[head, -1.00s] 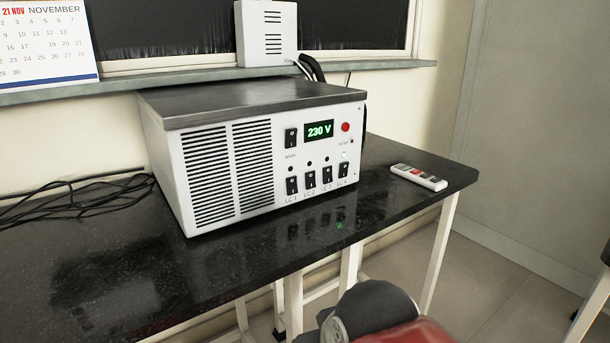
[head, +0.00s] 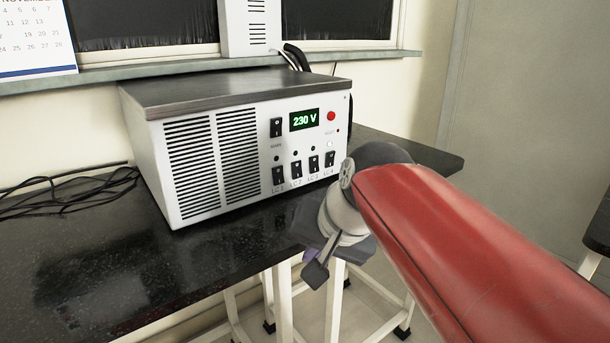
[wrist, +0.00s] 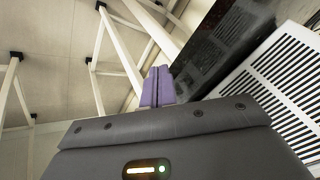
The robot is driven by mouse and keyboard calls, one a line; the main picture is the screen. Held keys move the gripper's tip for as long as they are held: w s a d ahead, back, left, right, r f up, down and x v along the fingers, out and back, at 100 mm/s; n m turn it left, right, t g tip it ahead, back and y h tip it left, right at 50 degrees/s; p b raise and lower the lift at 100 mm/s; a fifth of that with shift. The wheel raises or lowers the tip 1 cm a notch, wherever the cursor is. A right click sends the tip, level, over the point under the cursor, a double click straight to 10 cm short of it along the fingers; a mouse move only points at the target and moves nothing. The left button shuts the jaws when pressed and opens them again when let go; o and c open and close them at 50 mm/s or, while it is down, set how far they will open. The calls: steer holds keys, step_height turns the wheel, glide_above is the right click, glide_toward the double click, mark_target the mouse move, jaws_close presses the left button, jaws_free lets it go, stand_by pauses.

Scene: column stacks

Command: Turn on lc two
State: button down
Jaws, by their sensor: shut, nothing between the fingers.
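The white power unit (head: 240,200) with a dark top stands on the black table. The wrist view also shows the unit's slatted vent (wrist: 275,85).
The black table (head: 130,270) has clear room in front of the unit. Loose black cables (head: 75,190) lie at left. A main switch (head: 276,128) and red button (head: 331,115) sit above the lower switches. A white box (head: 250,25) stands on the sill behind.

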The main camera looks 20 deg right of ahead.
mark_target(298, 178)
steer(key=w+d+r+m+t, duration=0.2)
steer(key=w+d+r+m, duration=0.6)
steer(key=w+d+r, duration=0.1)
step_height(298, 178, up, 2)
steer(key=shift+w+d+r+y+b, duration=0.15)
steer(key=shift+w+d+y+b, duration=0.3)
steer(key=shift+w, duration=0.1)
steer(key=x, duration=1)
steer(key=shift+w+a+f, duration=0.1)
steer(key=shift+w+a, duration=0.1)
steer(key=shift+w, duration=0.45)
steer(key=shift+w+a+f, duration=0.1)
steer(key=shift+w+a, duration=0.05)
steer(key=shift+w, duration=0.5)
steer(key=shift+w+a, duration=0.2)
steer(key=shift+w, duration=0.45)
steer(key=shift+w+f+t+b, duration=0.15)
steer(key=shift+f+t+b, duration=0.2)
steer(key=shift+b, duration=0.35)
steer(key=shift+r+p, duration=0.3)
steer(key=shift+r, duration=0.1)
